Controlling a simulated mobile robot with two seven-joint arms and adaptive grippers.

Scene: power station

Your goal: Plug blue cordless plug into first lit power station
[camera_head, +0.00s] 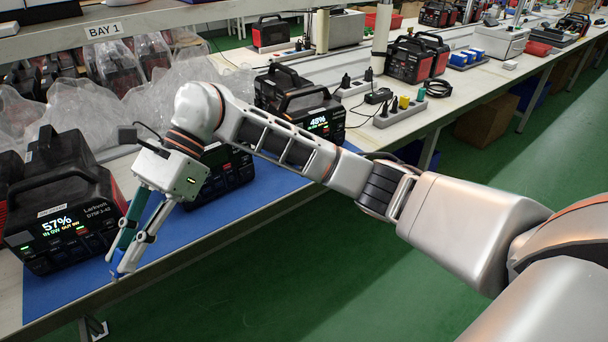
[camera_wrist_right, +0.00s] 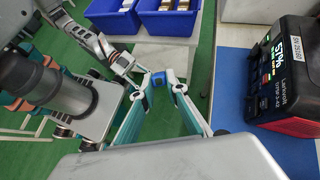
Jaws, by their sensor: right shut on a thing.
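My right gripper (camera_head: 118,272) hangs at the front edge of the blue mat, shut on a small blue plug (camera_head: 121,261). The plug also shows between the fingertips in the wrist view (camera_wrist_right: 157,78). A black power station with a lit 57% screen (camera_head: 62,229) stands at the left of the mat, just left of the gripper and apart from it. In the wrist view this station (camera_wrist_right: 286,75) is at the right. Another lit station reading 48% (camera_head: 318,123) stands farther right. My left gripper (camera_wrist_right: 122,66) shows only in the wrist view; its fingers are unclear.
A middle station (camera_head: 225,176) is partly hidden by my right arm. Clear plastic bags (camera_head: 80,120) lie behind the stations. A power strip with plugs (camera_head: 400,112) sits farther along the bench. The blue mat (camera_head: 65,297) is bare at its front. Blue bins (camera_wrist_right: 166,18) stand beyond.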

